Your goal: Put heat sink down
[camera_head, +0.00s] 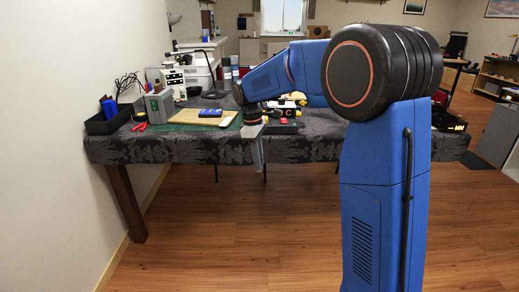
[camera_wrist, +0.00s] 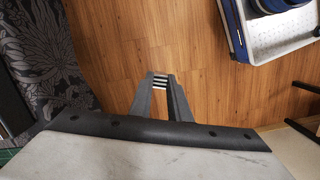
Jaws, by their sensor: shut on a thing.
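The heat sink (camera_wrist: 160,82) shows in the wrist view as a small dark piece with light stripes, between the fingertips. My gripper (camera_wrist: 161,79) is shut on it and points down over the wooden floor, beside the table's cloth edge. In the head view my gripper (camera_head: 258,163) hangs at the front edge of the table (camera_head: 200,150), its fingers reaching below the tabletop level. The heat sink cannot be made out in the head view.
On the table, a black bin (camera_head: 107,120) and a grey box (camera_head: 159,107) stand left. Small items crowd right of the gripper. The floor in front is clear.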

